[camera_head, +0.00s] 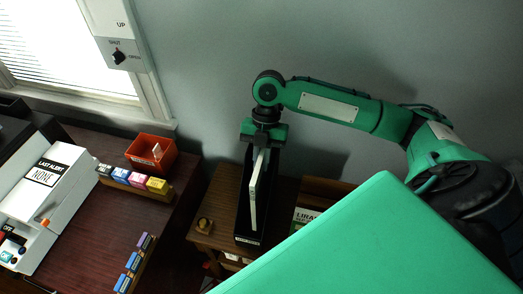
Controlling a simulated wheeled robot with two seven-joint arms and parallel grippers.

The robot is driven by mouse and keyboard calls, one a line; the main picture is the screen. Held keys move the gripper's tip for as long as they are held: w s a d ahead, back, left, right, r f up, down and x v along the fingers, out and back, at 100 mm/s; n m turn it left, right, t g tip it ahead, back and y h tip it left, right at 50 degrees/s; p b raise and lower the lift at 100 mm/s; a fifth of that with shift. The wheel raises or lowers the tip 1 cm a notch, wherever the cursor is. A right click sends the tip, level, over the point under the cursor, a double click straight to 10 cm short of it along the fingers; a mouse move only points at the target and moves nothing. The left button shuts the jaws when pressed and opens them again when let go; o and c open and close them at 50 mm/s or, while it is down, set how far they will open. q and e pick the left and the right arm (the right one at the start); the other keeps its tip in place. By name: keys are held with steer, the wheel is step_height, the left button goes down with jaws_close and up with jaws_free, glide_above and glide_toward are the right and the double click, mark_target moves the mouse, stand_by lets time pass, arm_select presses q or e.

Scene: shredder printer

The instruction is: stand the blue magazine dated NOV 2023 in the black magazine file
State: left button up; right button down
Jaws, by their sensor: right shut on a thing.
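The black magazine file (243,222) stands on a small wooden stand against the wall, with a white label low on its front. A thin, pale magazine (254,200) stands upright in or just over the file, seen almost edge-on. Its cover colour and date cannot be read from here. My right gripper (263,144) points down from above and is shut on the magazine's top edge. Whether the magazine's bottom rests on the file's floor is hidden. My left gripper is not in view.
A round brass-coloured object (204,225) sits left of the file on the wooden stand (226,188). A dark desk at left holds a red-orange bin (151,154), coloured cartridges (134,180) and a white machine (44,195). A partly hidden book or box with lettering (304,217) is right of the file.

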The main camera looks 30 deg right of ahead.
steer(key=shift+f+b, duration=2.4)
steer(key=shift+f, duration=3.25)
steer(key=c, duration=1.4)
jaws_free()
steer(key=shift+o, duration=0.2)
steer(key=shift+r, duration=0.1)
step_height(320, 180, up, 8)
steer(key=p, duration=0.7)
steer(key=shift+p, duration=0.4)
